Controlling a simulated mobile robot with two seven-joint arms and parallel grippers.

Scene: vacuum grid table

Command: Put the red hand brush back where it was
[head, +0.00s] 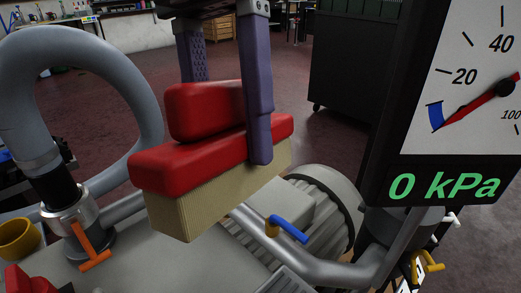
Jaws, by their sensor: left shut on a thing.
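The red hand brush (185,160) has a red grip block on a red base, with pale tan bristles pointing down. My left gripper (228,125) comes from the top of the head view with two purple fingers. It is shut on the brush's red grip, one finger in front and one behind. The brush hangs level in front of the grey machine and covers part of it. Whether the bristles touch anything below is not clear. My right gripper is not in view.
A large gauge panel (420,172) reading 0 kPa stands at the right. A grey hose (75,45) loops at the left. An orange lever (95,262), a blue-handled valve (290,230) and a motor (325,200) surround the brush. A yellow cup (18,240) stands at the lower left.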

